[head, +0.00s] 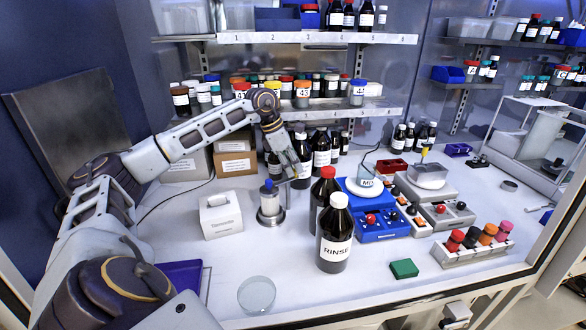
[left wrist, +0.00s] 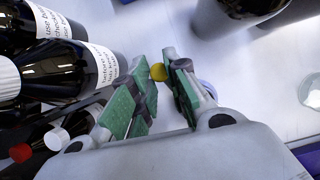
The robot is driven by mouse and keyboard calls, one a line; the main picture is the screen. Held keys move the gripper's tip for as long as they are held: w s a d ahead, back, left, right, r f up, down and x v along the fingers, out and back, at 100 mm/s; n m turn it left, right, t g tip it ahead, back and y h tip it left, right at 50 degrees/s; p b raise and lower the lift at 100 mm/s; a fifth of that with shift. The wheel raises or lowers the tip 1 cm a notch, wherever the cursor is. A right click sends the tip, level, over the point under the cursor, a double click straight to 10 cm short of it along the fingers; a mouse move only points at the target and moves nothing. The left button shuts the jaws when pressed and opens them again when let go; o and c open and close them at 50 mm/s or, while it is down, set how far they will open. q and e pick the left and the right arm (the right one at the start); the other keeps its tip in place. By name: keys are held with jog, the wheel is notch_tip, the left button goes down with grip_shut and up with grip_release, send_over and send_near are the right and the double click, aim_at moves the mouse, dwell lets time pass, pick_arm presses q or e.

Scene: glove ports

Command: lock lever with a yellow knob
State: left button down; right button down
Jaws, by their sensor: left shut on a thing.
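The lever's small yellow knob (left wrist: 158,72) shows between the fingertips in the left wrist view. My left gripper (left wrist: 162,82) has its green-padded fingers closed in on either side of it; the rest of the lever is mostly hidden there. In the head view my left gripper (head: 292,177) points down beside a short steel holder (head: 271,208) with a blue-topped vial (head: 268,186) standing in it. The lever at the holder is small and partly covered by the fingers in that view. My right gripper is not in view.
A RINSE bottle (head: 335,238) and a red-capped bottle (head: 322,194) stand right of the holder. A white box (head: 220,215) is at its left. Dark bottles (head: 321,150) stand close behind. A glass dish (head: 257,294) lies in front, with bare bench around it.

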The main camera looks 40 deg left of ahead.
pick_arm(q)
jog(key=shift+n, duration=0.3)
jog(key=shift+a+r, duration=0.1)
jog(key=c, duration=1.7)
grip_release()
jog(key=shift+c, duration=0.2)
jog(key=o, duration=0.4)
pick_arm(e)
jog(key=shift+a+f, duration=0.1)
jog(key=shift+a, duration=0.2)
pick_arm(q)
jog(key=shift+v, duration=5.9)
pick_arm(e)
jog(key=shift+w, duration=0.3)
pick_arm(q)
jog(key=shift+s, duration=0.1)
jog(key=shift+s, duration=0.1)
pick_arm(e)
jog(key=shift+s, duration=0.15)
